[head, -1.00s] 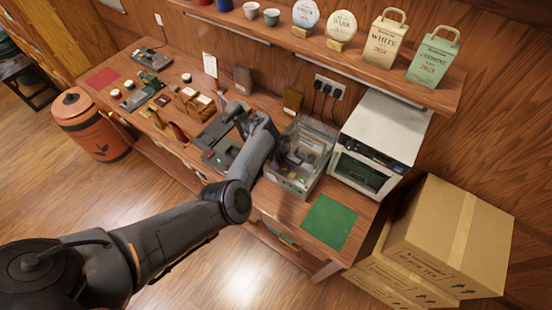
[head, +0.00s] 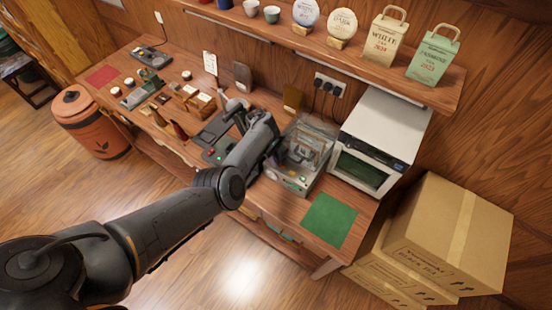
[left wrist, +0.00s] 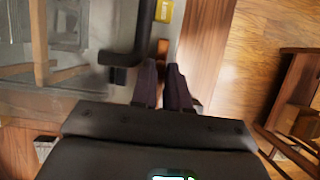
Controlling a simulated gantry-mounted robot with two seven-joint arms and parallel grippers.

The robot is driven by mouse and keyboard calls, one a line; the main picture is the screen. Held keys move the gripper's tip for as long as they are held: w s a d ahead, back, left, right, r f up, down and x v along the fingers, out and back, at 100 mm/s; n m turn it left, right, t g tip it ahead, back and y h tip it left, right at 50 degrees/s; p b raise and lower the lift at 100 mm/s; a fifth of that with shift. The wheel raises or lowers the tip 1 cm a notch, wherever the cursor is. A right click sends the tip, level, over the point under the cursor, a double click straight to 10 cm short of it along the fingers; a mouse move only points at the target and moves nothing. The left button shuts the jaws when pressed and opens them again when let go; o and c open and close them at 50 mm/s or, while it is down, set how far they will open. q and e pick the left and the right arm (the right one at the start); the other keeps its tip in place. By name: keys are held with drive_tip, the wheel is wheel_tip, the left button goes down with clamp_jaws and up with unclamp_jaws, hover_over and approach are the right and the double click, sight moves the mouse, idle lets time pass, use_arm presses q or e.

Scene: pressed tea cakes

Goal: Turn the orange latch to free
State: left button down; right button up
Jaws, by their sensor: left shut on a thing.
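The orange latch (left wrist: 163,49) shows as a narrow orange strip in the left wrist view, on the edge of the clear-walled machine (left wrist: 93,92). My left gripper (left wrist: 161,67) is shut on it, with its dark fingertips at the strip's near end. The fingers hide part of the latch, so its exact angle is hard to tell. In the head view the machine (head: 304,150) stands on the bench beside my left forearm. The arm hides the fingertips and latch there. My right gripper is in neither view.
A dark handle (left wrist: 128,42) lies close left of the fingers, with a yellow label (left wrist: 164,10) beyond. A white oven (head: 383,140) stands right of the machine. A green mat (head: 330,219) lies in front. Cardboard boxes (head: 450,235) stand at the bench's right end.

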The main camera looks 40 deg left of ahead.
use_arm(q)
drive_tip(key=c, duration=1.2)
unclamp_jaws()
drive_tip(key=shift+o, duration=0.2)
drive_tip(key=shift+a+r, duration=0.3)
drive_tip(key=shift+r, duration=0.3)
drive_tip(key=p+v, duration=0.2)
drive_tip(key=v, duration=0.7)
drive_tip(key=shift+r, duration=0.25)
